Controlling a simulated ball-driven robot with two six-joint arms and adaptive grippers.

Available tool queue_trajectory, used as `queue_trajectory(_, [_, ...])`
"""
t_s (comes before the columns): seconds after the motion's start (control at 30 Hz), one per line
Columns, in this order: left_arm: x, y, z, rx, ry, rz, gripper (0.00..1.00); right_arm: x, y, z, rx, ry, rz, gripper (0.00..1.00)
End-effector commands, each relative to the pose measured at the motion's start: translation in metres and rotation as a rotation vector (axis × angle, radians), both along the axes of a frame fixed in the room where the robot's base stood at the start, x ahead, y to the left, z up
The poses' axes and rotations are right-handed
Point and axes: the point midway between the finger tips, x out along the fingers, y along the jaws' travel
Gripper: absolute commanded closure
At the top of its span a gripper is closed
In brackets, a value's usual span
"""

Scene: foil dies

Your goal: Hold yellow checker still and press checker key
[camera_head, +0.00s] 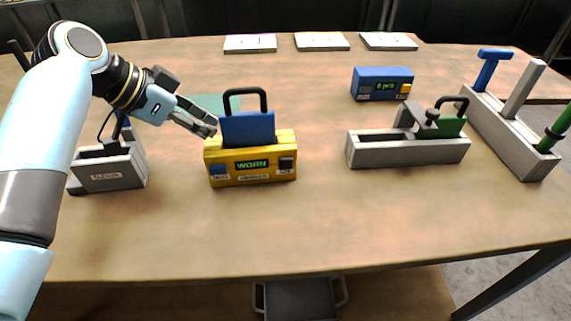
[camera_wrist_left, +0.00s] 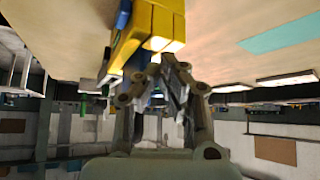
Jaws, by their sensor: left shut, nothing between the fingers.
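The yellow checker (camera_head: 252,178) stands on the table left of centre in the head view. Its small screen reads WORN, with a blue key (camera_head: 220,170) at the left of its front and a dark key (camera_head: 286,164) at the right. A blue die (camera_head: 247,128) with a black loop handle sits upright in its top. My left gripper (camera_head: 212,130) is shut and empty, with its fingertips at the checker's upper left corner. I cannot tell whether they touch it. The yellow checker also shows in the left wrist view (camera_wrist_left: 164,22), just beyond the fingers. My right gripper is out of view.
A grey box (camera_head: 110,174) stands at the left under my arm. A grey holder (camera_head: 405,150) with a green die, a blue counter (camera_head: 382,84) and a grey rack (camera_head: 510,130) stand at the right. White cards (camera_head: 322,41) lie at the back. The front table is clear.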

Motion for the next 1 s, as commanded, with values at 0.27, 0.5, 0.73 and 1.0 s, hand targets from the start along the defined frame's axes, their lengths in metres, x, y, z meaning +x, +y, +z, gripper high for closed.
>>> queue_trajectory(0.27, [0.0, 0.0, -0.004, 0.0, 0.001, -0.001, 1.0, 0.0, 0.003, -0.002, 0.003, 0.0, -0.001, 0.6])
queue_trajectory(0.5, [0.0, 0.0, -0.009, 0.0, 0.001, -0.001, 1.0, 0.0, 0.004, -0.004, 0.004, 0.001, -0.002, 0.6])
queue_trajectory(0.73, [0.0, 0.0, -0.013, 0.0, 0.0, 0.0, 1.0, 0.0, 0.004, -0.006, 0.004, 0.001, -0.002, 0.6])
queue_trajectory(1.0, [-0.001, 0.0, -0.014, 0.001, 0.003, -0.001, 1.0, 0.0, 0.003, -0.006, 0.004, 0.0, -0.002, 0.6])
